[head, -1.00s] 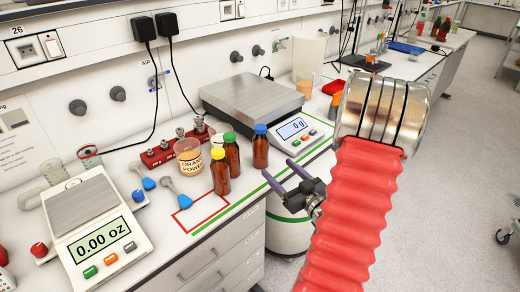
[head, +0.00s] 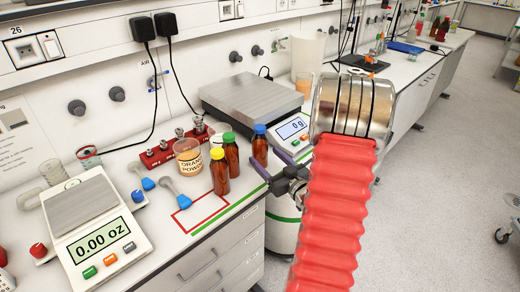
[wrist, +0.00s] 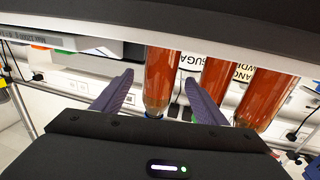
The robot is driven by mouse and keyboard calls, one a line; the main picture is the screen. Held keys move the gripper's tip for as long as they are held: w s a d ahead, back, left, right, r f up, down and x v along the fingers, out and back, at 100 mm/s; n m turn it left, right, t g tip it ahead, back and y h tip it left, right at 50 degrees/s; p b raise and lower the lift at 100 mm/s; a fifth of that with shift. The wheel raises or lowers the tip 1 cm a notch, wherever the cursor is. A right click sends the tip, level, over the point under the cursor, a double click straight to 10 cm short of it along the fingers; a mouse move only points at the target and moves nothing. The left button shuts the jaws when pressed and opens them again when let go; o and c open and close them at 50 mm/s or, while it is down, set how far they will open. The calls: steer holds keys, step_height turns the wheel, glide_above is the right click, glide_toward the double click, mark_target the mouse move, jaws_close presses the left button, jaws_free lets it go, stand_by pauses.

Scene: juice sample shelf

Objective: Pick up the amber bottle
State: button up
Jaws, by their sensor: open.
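Three amber bottles stand on the bench in the head view: one with a yellow cap (head: 220,178), one with a green cap (head: 232,160) and one with a blue cap (head: 260,153). My gripper (head: 258,178) is open in front of the blue-capped bottle, whose lower part it overlaps in the picture. In the wrist view, which looks upside down, an amber bottle (wrist: 162,75) shows between the two open fingers (wrist: 159,80), with a gap on both sides. Two more amber bottles stand to the right there, partly behind the right finger.
A steel-topped scale (head: 250,97) stands behind the bottles. A cup of orange powder (head: 188,158), a red rack (head: 168,152) and blue-handled scoops (head: 173,190) are to their left. A smaller scale (head: 90,230) is at the front left. A red outline (head: 203,212) marks bare bench.

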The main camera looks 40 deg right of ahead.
mark_target(260, 128)
steer(key=shift+w+d+r, duration=0.1)
steer(key=shift+w+d, duration=0.1)
steer(key=shift+w, duration=1)
steer(key=shift+w+d, duration=0.2)
steer(key=shift+w, duration=0.95)
steer(key=shift+c, duration=0.3)
steer(key=c, duration=1.3)
steer(key=shift+o, duration=0.2)
steer(key=shift+r, duration=0.1)
steer(key=shift+r, duration=4.95)
